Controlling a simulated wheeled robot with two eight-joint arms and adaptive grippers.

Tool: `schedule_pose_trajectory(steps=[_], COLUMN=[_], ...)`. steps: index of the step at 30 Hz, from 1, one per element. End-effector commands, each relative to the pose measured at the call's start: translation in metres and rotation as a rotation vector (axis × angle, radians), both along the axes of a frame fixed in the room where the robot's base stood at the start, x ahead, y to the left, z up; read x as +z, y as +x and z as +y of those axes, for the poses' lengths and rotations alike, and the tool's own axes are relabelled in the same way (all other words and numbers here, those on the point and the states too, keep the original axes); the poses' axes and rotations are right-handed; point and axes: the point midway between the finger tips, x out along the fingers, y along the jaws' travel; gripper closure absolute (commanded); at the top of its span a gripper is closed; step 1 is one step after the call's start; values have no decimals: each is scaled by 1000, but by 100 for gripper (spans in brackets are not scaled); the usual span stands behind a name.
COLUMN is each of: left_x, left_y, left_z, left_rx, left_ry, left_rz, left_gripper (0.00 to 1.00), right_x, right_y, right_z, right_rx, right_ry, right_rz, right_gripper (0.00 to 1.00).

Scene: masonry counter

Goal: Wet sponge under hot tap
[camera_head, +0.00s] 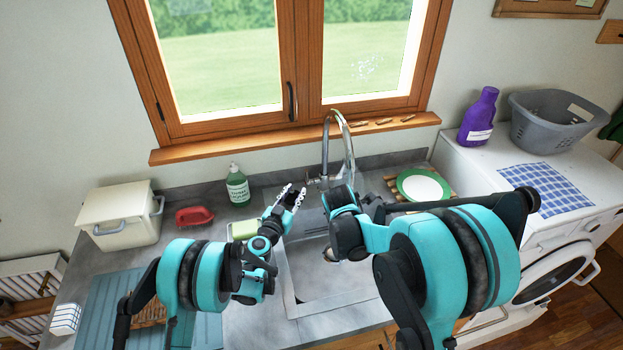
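A pale green-yellow sponge (243,230) lies on the counter at the left edge of the sink, partly hidden behind my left arm. The chrome tap (349,150) arches up at the back of the sink (305,277). I see no water running. My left gripper (291,194) is open and empty, its two fingers apart, above the back left of the sink and left of the tap. My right arm reaches over the sink's right side. Its gripper (331,254) is mostly hidden and its fingers are unclear.
A green soap bottle (237,187), a red item (194,216) and a cream box (120,216) stand on the left counter. A plate (424,187) sits on a rack at right. A purple bottle (479,117) and grey basket (555,125) stand on the washer.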

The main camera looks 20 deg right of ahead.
Motion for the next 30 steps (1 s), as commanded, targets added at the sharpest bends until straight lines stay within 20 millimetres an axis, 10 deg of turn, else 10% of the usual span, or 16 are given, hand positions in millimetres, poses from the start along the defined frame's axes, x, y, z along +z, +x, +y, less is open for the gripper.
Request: schedule_pose_trajectory(steps=[30], left_x=[-4], left_y=[95], left_z=[-70], left_rx=[6], left_ry=[-18], left_rz=[-23], left_gripper=[68], right_x=[0], right_y=[0], right_z=[0], right_rx=[0], right_ry=[0], right_rz=[0], right_gripper=[43])
